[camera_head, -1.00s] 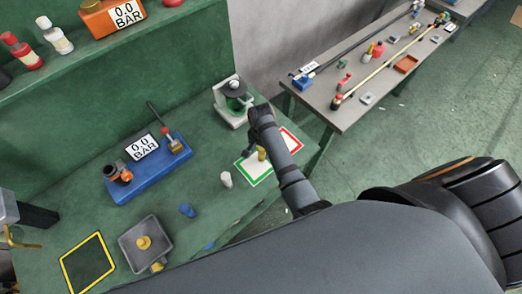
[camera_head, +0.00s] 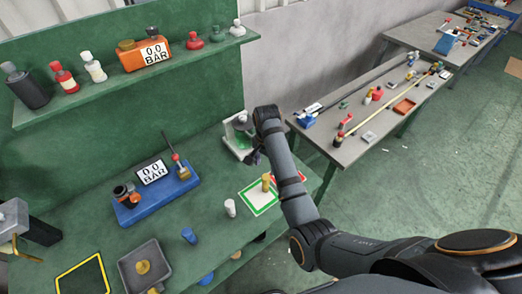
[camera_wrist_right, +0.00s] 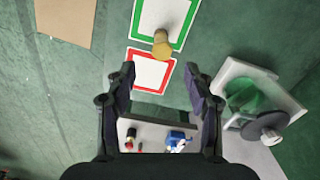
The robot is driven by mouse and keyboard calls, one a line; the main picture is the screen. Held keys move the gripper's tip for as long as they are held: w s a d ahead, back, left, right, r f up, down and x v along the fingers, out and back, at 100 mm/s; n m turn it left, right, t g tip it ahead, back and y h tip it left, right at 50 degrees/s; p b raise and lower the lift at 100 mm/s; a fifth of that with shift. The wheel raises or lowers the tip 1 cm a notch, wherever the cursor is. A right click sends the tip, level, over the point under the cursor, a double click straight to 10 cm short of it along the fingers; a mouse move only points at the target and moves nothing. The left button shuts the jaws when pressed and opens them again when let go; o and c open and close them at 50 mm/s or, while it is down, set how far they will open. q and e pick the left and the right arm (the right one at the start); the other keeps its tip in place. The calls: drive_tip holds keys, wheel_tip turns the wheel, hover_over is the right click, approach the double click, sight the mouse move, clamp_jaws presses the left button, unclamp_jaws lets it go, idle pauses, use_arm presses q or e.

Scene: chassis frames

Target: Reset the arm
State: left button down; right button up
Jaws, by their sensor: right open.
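My right arm (camera_head: 297,205) comes in from the lower right in the head view and reaches over the green workbench. Its gripper (camera_head: 254,157) is above the bench, near the green and white device. In the right wrist view the gripper (camera_wrist_right: 160,84) has its two fingers wide apart with nothing held between them. A brass piece (camera_wrist_right: 162,42) stands beyond the fingertips, at the green-bordered card (camera_wrist_right: 190,22) beside the red-bordered card (camera_wrist_right: 150,72). The brass piece also shows in the head view (camera_head: 266,182).
A green and white device (camera_head: 238,139) stands close to the gripper. A blue gauge block (camera_head: 158,199), a white cylinder (camera_head: 230,208), a blue cylinder (camera_head: 189,235) and a grey tray (camera_head: 130,276) are on the bench. A grey table (camera_head: 345,152) with tools stands beyond.

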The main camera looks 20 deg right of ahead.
drive_tip(key=s+d+f+n+t, duration=0.1)
drive_tip(key=s+d+f+n, duration=0.4)
drive_tip(key=s, duration=0.5)
drive_tip(key=s+d+r+n+t, duration=0.1)
drive_tip(key=s+d+r+n, duration=0.15)
drive_tip(key=s, duration=0.35)
drive_tip(key=s+d+r+n+t, duration=0.1)
drive_tip(key=s+r+n+t, duration=0.1)
drive_tip(key=s+r+n, duration=0.3)
wheel_tip(320, 180, down, 33)
drive_tip(key=s+d+m+g+h+b, duration=0.1)
drive_tip(key=s+d+g+b, duration=0.15)
drive_tip(key=b, duration=0.45)
use_arm(q)
wheel_tip(320, 180, down, 13)
drive_tip(key=s+b, duration=0.1)
drive_tip(key=b, duration=0.5)
use_arm(e)
drive_tip(key=s+f, duration=0.9)
drive_tip(key=f, duration=0.3)
drive_tip(key=s+d+f, duration=0.1)
drive_tip(key=s+f, duration=0.9)
drive_tip(key=f, duration=0.3)
drive_tip(key=shift+d, duration=0.15)
